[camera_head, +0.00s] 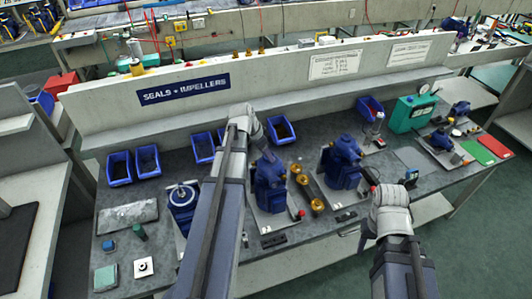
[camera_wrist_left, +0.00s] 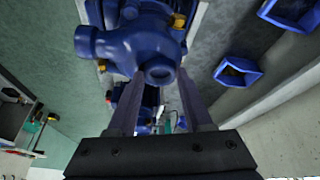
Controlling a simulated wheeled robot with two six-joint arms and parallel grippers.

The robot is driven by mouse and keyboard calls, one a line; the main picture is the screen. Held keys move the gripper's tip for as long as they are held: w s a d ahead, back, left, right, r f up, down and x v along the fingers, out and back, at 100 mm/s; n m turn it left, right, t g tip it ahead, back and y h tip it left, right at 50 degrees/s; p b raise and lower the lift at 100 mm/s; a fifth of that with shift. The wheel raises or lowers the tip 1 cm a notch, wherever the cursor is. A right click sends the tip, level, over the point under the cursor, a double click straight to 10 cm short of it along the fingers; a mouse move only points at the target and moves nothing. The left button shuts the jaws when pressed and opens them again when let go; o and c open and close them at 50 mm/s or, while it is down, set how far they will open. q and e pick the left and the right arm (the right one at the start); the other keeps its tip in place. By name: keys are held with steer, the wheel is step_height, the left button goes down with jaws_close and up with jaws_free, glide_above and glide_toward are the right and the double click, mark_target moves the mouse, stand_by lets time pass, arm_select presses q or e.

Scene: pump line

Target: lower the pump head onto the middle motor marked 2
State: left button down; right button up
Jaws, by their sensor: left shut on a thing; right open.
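My left gripper (camera_head: 262,146) is shut on the blue pump head (camera_head: 268,162) in the head view. In the left wrist view the pump head (camera_wrist_left: 145,38) sits between the fingers (camera_wrist_left: 158,100), its round ports showing. It is directly over or on the blue middle motor (camera_head: 270,196) in the head view; whether they touch cannot be told. The motor's number is not readable, and its top is hidden. My right gripper (camera_head: 408,180) is open and empty, at the bench's front right.
A blue motor with a bare silver top (camera_head: 183,203) stands left; another blue unit (camera_head: 343,165) stands right. Brass parts (camera_head: 305,185) lie between the middle and right units. Blue bins (camera_head: 203,147) line the back. A green case (camera_head: 412,113) stands at the right.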

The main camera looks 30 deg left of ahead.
arm_select(q)
steer(key=shift+f, duration=0.15)
steer(key=shift+c, duration=1.2)
jaws_free()
steer(key=shift+o, duration=0.3)
steer(key=shift+o, duration=0.9)
step_height(320, 180, up, 9)
steer(key=p, duration=0.9)
